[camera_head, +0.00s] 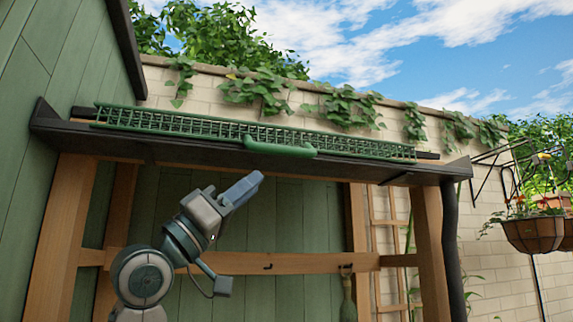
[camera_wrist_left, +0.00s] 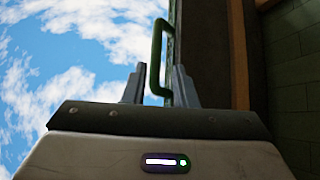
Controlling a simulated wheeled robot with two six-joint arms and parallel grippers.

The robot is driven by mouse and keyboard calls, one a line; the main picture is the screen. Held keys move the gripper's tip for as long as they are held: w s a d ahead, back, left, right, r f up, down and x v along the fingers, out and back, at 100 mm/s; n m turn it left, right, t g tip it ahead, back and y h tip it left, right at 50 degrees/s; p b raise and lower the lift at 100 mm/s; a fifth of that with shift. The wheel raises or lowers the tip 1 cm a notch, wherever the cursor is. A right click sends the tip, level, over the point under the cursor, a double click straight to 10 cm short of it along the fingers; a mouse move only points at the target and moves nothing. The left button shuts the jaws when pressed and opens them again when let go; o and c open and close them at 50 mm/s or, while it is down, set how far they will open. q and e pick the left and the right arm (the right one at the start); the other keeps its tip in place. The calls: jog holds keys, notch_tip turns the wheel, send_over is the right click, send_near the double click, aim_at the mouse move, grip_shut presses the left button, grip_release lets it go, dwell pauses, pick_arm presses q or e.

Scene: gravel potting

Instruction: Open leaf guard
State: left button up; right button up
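The leaf guard (camera_head: 200,124) is a long green mesh lying along the top of the dark gutter (camera_head: 110,137), and it looks closed. A green bar handle (camera_head: 280,148) sticks out from its front edge near the middle. My left gripper (camera_head: 255,178) is below and slightly left of the handle, pointing up towards it, with a visible gap. Nothing is held. My right gripper is not in view.
Wooden posts (camera_head: 432,250) and a cross rail (camera_head: 270,263) stand under the gutter, before a green plank wall. A dark downpipe (camera_head: 453,250) runs down at the right. A hanging planter (camera_head: 533,235) is farther right. Open air lies in front of the gutter.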

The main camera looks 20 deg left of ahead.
aim_at(287, 151)
pick_arm(q)
jog(key=shift+h, duration=0.3)
jog(key=p+x, duration=0.1)
jog(key=x, duration=0.2)
jog(key=p+x, duration=0.2)
jog(key=x, duration=0.2)
jog(key=p+x, duration=0.2)
jog(key=x, duration=0.1)
jog(key=shift+d+r, duration=0.15)
jog(key=shift+r, duration=0.35)
jog(key=shift+w, duration=0.15)
grip_shut()
